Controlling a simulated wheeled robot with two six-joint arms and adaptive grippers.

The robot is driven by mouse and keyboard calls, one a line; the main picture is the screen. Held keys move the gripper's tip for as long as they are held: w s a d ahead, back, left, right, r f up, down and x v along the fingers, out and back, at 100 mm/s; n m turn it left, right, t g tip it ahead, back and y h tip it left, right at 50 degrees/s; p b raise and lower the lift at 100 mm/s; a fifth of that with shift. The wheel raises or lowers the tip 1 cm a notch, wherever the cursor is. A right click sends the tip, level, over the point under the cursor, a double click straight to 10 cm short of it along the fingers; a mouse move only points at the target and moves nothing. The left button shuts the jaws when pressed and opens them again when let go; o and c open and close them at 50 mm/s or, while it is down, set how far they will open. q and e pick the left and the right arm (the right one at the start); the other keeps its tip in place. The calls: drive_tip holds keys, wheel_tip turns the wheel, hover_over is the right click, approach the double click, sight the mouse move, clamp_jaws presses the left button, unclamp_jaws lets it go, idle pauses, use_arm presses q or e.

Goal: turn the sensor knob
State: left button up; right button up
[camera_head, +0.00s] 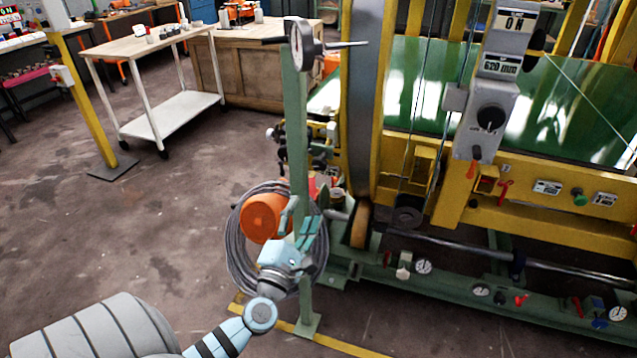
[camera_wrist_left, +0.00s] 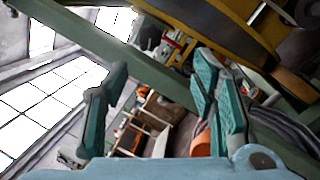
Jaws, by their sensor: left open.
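A grey control box (camera_head: 485,130) stands on the yellow machine frame at the upper right of the head view. I cannot tell for sure whether this is the sensor knob. My left gripper (camera_head: 304,232) is low in front of the green post, well left of and below the box, by the orange motor. In the left wrist view its teal fingers (camera_wrist_left: 163,95) are spread with nothing between them. My right gripper is in neither view.
A green post (camera_head: 297,150) with a dial gauge (camera_head: 302,45) on top stands beside my left gripper. A coiled grey cable and an orange motor (camera_head: 264,217) are behind it. A green rail (camera_head: 460,280) with small gauges runs right.

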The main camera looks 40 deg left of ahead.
sight(319, 166)
use_arm(q)
drive_tip(key=shift+n, duration=0.6)
drive_tip(key=x, duration=0.5)
drive_tip(key=r+x, duration=0.1)
drive_tip(key=x, duration=0.8)
drive_tip(key=shift+a+r, duration=0.25)
drive_tip(key=c, duration=1.2)
